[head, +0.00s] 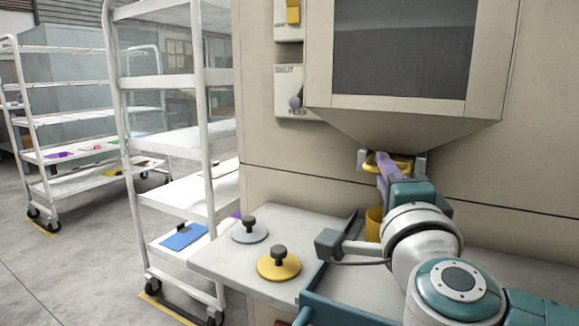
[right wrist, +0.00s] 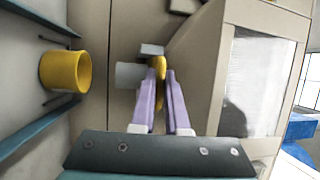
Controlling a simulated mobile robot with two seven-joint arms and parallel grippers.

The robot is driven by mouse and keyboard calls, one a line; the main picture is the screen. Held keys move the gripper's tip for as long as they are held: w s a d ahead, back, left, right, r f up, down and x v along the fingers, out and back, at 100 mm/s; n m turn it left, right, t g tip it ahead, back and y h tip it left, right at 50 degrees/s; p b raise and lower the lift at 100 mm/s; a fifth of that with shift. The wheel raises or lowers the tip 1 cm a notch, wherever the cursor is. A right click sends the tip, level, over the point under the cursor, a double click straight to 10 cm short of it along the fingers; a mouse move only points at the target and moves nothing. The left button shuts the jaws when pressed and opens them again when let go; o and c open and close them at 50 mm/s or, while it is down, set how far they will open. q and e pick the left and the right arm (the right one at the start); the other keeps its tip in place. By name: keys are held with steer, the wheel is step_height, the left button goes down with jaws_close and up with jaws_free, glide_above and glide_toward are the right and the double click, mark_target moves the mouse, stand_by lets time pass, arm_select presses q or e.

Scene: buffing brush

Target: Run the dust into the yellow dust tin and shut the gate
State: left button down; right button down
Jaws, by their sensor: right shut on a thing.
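The yellow dust tin (head: 374,224) stands under the hopper (head: 400,125), partly hidden by my right arm. In the right wrist view the tin (right wrist: 66,71) shows its open mouth, apart from my fingers. The yellow gate handle (head: 400,164) sits at the hopper's lower outlet. My right gripper (head: 384,172), with purple fingers, is at this handle. In the right wrist view its fingertips (right wrist: 160,73) are shut on the yellow handle (right wrist: 159,64). The gate's opening is hidden, and no dust can be made out. My left gripper is not in view.
A grey lid (head: 249,231) and a yellow lid (head: 279,264), both with dark knobs, lie on the pale bench (head: 222,257). A panel marked SHUT and FEED (head: 290,84) is left of the hopper. A white rack (head: 180,190) stands left of the bench. Teal rails (right wrist: 35,145) flank the tin.

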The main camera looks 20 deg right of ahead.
steer(key=s+a+p, duration=0.3)
steer(key=s+a, duration=0.1)
steer(key=a, duration=0.1)
steer(key=shift+s, duration=0.15)
steer(key=c, duration=0.9)
jaws_free()
steer(key=v, duration=1)
steer(key=shift+p, duration=0.4)
